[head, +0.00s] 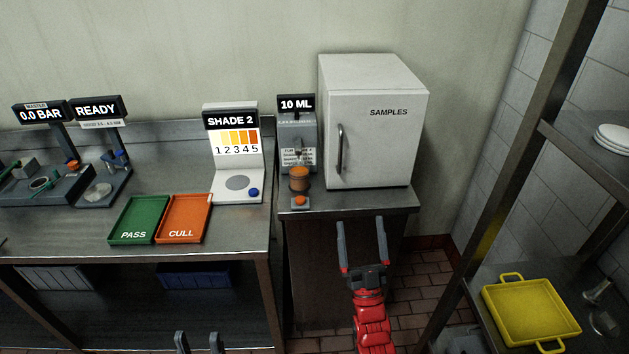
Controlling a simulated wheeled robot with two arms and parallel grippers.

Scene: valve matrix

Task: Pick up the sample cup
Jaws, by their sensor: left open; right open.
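The sample cup appears to be the small amber-orange cup (299,180) standing upright at the 10 ML dispenser (297,133), under its spout. My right gripper (361,222) is open and empty, in front of the counter's front edge, to the right of the cup and nearer to me. It is apart from the cup. My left gripper (198,337) shows only its fingertips at the bottom edge of the view. It is open, with nothing seen between the fingertips, far from the cup.
An orange button (300,202) sits just in front of the cup. The white SAMPLES fridge (377,130), its door shut, stands close on the right. The SHADE 2 station (233,165), green PASS tray (138,219) and orange CULL tray (184,218) are left.

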